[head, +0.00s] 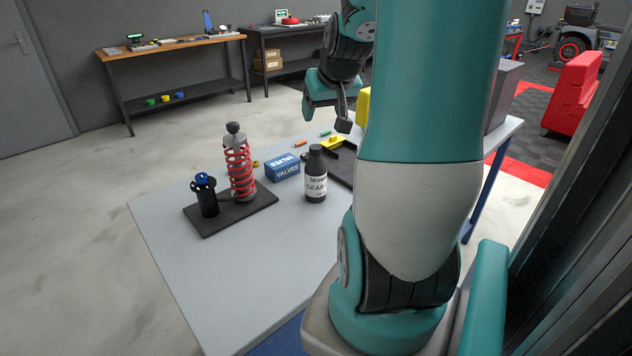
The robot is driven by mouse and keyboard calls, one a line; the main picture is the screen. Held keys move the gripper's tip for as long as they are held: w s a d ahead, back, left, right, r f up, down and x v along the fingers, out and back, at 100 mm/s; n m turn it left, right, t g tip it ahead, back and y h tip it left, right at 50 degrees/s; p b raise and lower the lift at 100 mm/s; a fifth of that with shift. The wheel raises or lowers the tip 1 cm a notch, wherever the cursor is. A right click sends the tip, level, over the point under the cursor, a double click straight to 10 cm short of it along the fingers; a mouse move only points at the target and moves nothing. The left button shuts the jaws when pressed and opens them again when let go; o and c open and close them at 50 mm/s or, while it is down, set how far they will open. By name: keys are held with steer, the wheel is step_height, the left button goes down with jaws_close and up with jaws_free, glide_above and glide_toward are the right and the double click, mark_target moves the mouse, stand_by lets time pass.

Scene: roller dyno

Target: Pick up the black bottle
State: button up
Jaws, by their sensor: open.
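The black bottle (315,185) stands upright on the grey table. It has a dark cap and a white label that reads "GEAR". My gripper (343,124) hangs in the air above the table, higher in the picture than the bottle and slightly to its right. It is open and apart from the bottle. My own arm covers the right part of the table.
A blue "VALVES" box (283,168) stands just left of the bottle. Further left, a dark plate (231,221) bears a red coil spring (239,167) and a black cylinder (206,200). A black tray (343,170) lies behind the bottle. The table's front left (215,285) is clear.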

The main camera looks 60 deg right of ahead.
steer(key=p, duration=0.1)
glide_toward(316, 147)
steer(key=x, duration=0.4)
steer(key=shift+w+f, duration=0.15)
steer(key=shift+f, duration=0.15)
steer(key=shift+p+x, duration=1)
steer(key=shift+x, duration=2.05)
steer(key=shift+d, duration=0.15)
jaws_close()
